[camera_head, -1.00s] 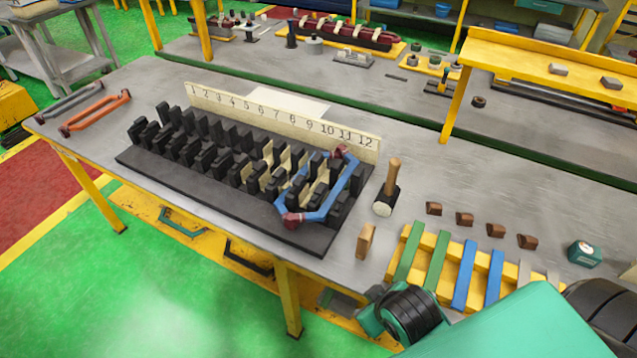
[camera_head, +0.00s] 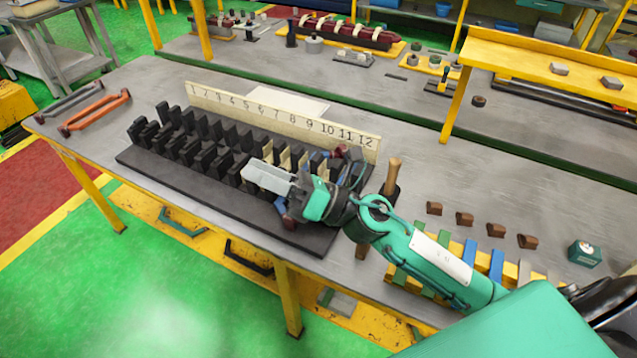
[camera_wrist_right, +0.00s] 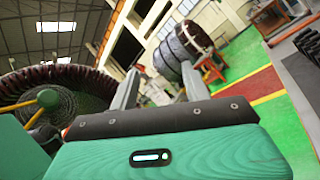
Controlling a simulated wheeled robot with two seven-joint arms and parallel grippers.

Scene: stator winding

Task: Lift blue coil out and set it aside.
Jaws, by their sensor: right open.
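The blue coil (camera_head: 281,206) sits in the black slotted stator block (camera_head: 215,205), toward the high-numbered end. Most of it is hidden behind my right gripper; its dark red ends show at the near edge and near the number strip. My right gripper (camera_head: 268,178) is over the block in front of the coil, fingers pointing left in the head view. It is open and empty. The right wrist view shows its two fingers (camera_wrist_right: 160,85) apart with nothing between them. The coil is not in that view. My left gripper is not in view.
A numbered strip (camera_head: 230,106) stands along the block's back edge. Brown wedges (camera_head: 465,219) and coloured strips lie farther right. An orange coil (camera_head: 95,113) and a grey one (camera_head: 70,100) lie at the left.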

